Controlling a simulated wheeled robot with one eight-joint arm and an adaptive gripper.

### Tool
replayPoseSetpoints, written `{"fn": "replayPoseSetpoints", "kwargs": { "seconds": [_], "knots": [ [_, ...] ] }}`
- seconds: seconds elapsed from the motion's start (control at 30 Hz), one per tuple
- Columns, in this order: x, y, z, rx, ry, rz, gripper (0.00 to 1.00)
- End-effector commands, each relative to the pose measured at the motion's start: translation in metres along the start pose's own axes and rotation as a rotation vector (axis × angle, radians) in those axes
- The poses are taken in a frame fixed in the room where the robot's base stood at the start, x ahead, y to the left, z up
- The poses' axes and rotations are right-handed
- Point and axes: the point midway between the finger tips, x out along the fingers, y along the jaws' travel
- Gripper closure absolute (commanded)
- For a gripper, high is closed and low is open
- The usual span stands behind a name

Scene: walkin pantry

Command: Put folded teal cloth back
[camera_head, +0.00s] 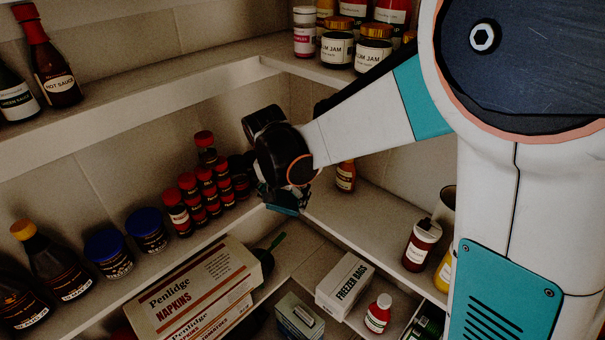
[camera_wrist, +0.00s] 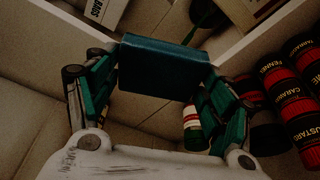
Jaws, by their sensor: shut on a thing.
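The folded teal cloth (camera_wrist: 163,68) is a dark teal, flat block between the two fingers of my gripper (camera_wrist: 165,82) in the wrist view. My gripper is shut on it. In the head view, my gripper (camera_head: 281,192) is at the inner corner of the middle shelves, with a teal edge at its tip. The black wrist hides much of the gripper and cloth there. I cannot tell whether the cloth touches the shelf.
Red-capped spice jars (camera_head: 206,190) stand left of my gripper, and a small bottle (camera_head: 346,176) stands right of it. Below are napkin boxes (camera_head: 195,285) and a freezer bags box (camera_head: 344,284). Jam jars (camera_head: 337,48) stand on the upper shelf.

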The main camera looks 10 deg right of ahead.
Motion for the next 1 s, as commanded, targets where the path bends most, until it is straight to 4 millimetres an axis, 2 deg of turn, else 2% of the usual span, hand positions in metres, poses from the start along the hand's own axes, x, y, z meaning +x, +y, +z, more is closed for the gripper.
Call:
{"fn": "replayPoseSetpoints", "kwargs": {
  "seconds": [0.03, 0.2, 0.53, 0.63, 0.87, 1.0],
  "knots": [
    [0.002, 0.006, -0.012, 0.005, 0.000, 0.001, 0.48],
    [0.013, 0.022, -0.050, 0.005, 0.001, 0.001, 0.48],
    [0.030, 0.048, -0.111, 0.002, 0.000, 0.000, 0.48],
    [0.048, 0.046, -0.102, -0.002, 0.000, 0.000, 0.48],
    [0.065, 0.046, -0.097, -0.002, 0.000, 0.000, 0.48],
    [0.085, 0.046, -0.091, -0.001, 0.000, 0.000, 0.48]
  ]
}}
